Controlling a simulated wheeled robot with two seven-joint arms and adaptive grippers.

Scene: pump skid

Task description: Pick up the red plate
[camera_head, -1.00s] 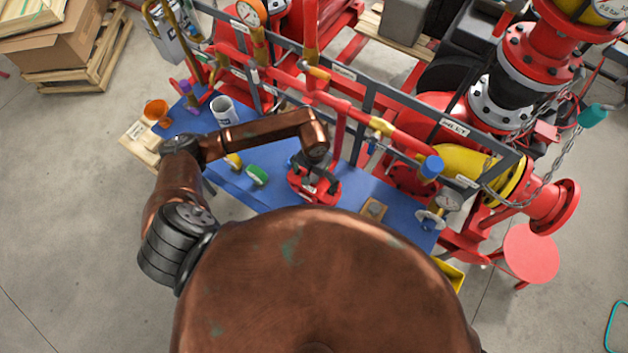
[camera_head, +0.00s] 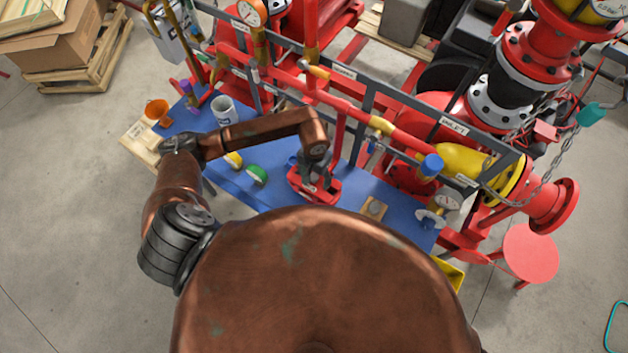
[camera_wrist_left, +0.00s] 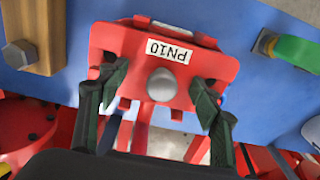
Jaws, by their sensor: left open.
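The red plate (camera_head: 322,197) is at the blue bench top, partly hidden under my left gripper (camera_head: 314,182) in the head view. In the left wrist view, the red plate (camera_wrist_left: 220,68) has a white PN10 label and a round grey knob (camera_wrist_left: 162,84) in its middle. My left gripper (camera_wrist_left: 152,92) is open, with its dark fingers over the plate on either side of the knob, apart from it. I cannot tell whether the fingers touch the plate. My right gripper is not in view.
Red pipes and a grey frame (camera_head: 400,110) stand just behind the gripper.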

